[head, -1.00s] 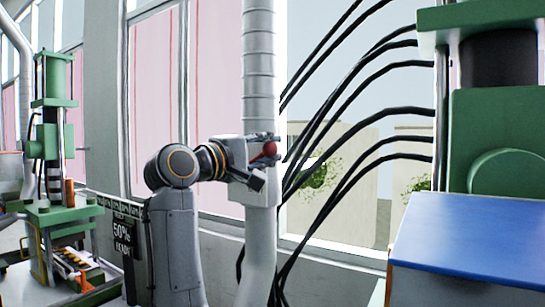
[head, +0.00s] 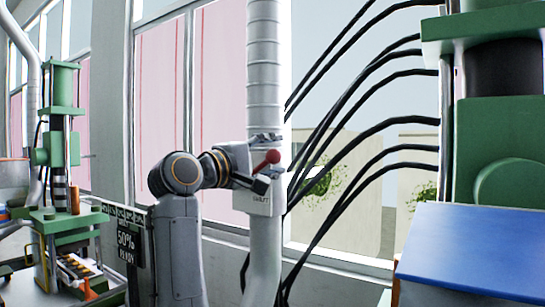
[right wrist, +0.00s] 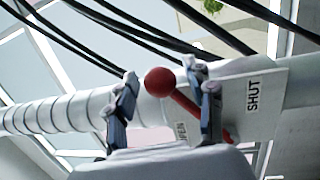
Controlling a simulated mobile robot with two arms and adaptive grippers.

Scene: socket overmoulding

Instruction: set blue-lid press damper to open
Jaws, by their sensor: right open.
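The blue-lid press shows at the right in the head view, with its blue lid (head: 480,240) in front of green machine parts. The damper is a pale box (head: 262,203) on the vertical grey duct, with a red lever ending in a red ball knob (head: 272,157). My right gripper (head: 264,165) is open at the lever. In the right wrist view the ball knob (right wrist: 160,81) shows between the spread fingers, and the lever runs behind one finger. A plate marked SHUT (right wrist: 253,95) is beside it; other lettering is partly hidden. My left gripper is out of view.
Several black hoses (head: 370,120) run from the right-hand press down behind the duct (head: 263,75). Another green press (head: 62,150) stands at the left, with a dark sign reading 50% READY (head: 126,245) near it. Windows line the wall behind.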

